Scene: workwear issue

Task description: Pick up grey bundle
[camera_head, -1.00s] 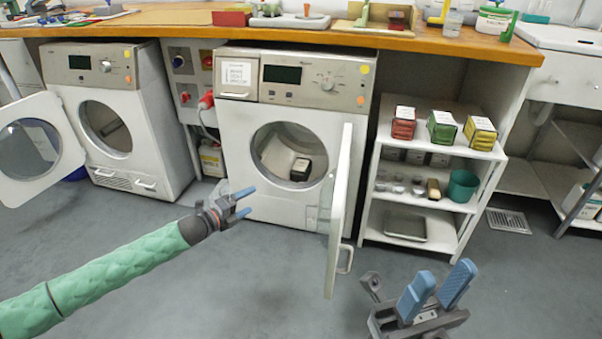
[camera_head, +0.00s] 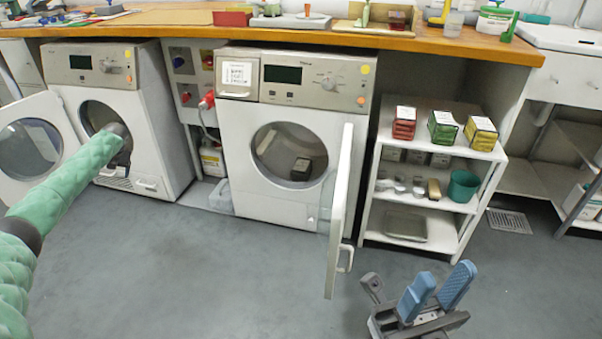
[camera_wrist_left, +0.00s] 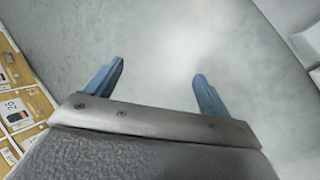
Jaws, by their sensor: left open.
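A dark grey bundle with a pale label (camera_head: 300,169) lies inside the drum of the right-hand washing machine (camera_head: 270,200). That machine's door (camera_head: 338,225) stands open to the right. My left gripper is at the round opening of the left-hand machine (camera_head: 155,110), well away from this bundle; its fingers are hidden in the head view. In the left wrist view my left gripper (camera_wrist_left: 158,72) has its blue fingers spread and empty before a pale grey surface. My right gripper (camera_head: 441,286) is open and empty at the lower right, above the floor.
Red (camera_head: 404,124), green (camera_head: 443,127) and yellow (camera_head: 481,133) bundles stand on the white shelf unit (camera_head: 455,228), with greyish items (camera_head: 415,157) below them. The left machine's door (camera_head: 28,150) is open. The floor (camera_head: 210,280) is clear in the middle.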

